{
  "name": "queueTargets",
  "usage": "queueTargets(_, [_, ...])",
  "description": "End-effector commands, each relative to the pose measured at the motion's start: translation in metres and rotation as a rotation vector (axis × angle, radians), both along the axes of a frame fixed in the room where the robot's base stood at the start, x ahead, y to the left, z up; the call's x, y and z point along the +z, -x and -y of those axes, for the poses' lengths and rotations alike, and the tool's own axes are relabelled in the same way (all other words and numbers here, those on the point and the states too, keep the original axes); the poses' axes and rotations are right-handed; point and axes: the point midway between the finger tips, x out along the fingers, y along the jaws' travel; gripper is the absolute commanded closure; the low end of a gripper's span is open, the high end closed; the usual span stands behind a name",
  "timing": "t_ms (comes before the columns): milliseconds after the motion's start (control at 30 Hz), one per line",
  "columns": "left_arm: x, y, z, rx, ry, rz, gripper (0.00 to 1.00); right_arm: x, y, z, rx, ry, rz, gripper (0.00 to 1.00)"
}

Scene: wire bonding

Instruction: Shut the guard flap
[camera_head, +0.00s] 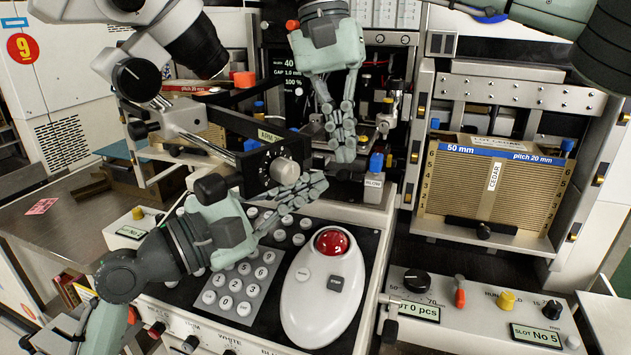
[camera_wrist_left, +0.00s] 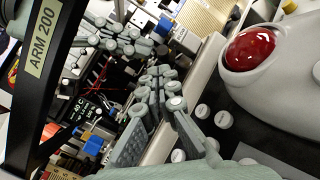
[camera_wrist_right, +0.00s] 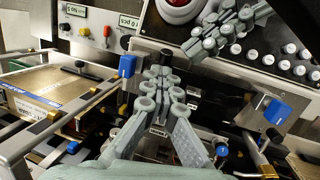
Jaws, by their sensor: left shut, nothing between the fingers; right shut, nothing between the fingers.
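I cannot make out for certain which part is the guard flap; the machine's work area is partly hidden behind my grippers. My right gripper (camera_head: 344,148) is shut and empty, pointing down in front of the machine's work area. In the left wrist view, my left gripper (camera_wrist_left: 160,82) is beside a black arm labelled ARM 200 (camera_wrist_left: 45,55). In the right wrist view, my right gripper (camera_wrist_right: 160,82) is over the machine, with blue knobs on both sides.
A white trackball unit (camera_head: 318,295) with a red ball (camera_head: 331,242) lies right of the keypad. A microscope (camera_head: 150,50) overhangs the left side. A slotted cedar magazine (camera_head: 490,190) stands at the right. The black ARM 200 arm lies close to my left gripper.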

Motion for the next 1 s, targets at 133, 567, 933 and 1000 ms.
queueTargets(133, [0.007,0.001,0.010,0.000,0.000,0.000,1.00,0.000,0.000,0.000,0.000,0.000,0.000,1.00])
queueTargets(567, [0.010,0.001,0.013,0.000,-0.001,0.001,1.00,0.000,0.000,0.000,0.000,0.000,0.000,1.00])
queueTargets(933, [0.021,0.000,0.021,-0.003,0.003,0.000,1.00,-0.001,0.001,-0.001,0.002,0.000,-0.003,1.00])
queueTargets(1000, [0.021,0.000,0.021,-0.003,0.005,0.000,1.00,-0.001,0.001,-0.001,0.003,0.000,-0.003,0.92])
